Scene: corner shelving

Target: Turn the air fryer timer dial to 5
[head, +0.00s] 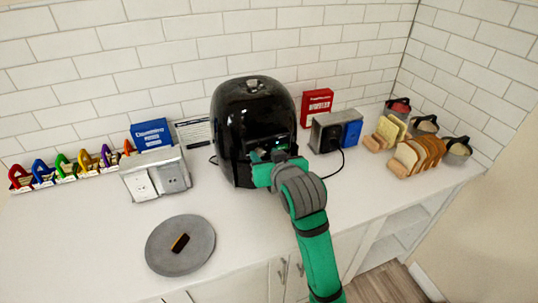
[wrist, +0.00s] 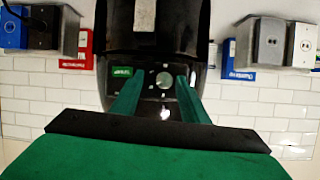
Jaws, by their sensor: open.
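The black air fryer (head: 253,115) stands on the counter against the tiled wall. Its front panel is partly hidden by my arm in the head view. In the wrist view, which looks upside down, the air fryer (wrist: 195,30) fills the top middle. A round grey dial (wrist: 164,80) sits on its panel. My gripper (wrist: 159,80) is open, with its two green fingers reaching toward the panel on either side of the dial; I cannot tell whether they touch it. In the head view my gripper (head: 277,157) is at the fryer's front. The dial's setting is too small to read.
A grey round plate (head: 180,245) with a small dark item lies at the front left. The counter before the fryer is mostly clear.

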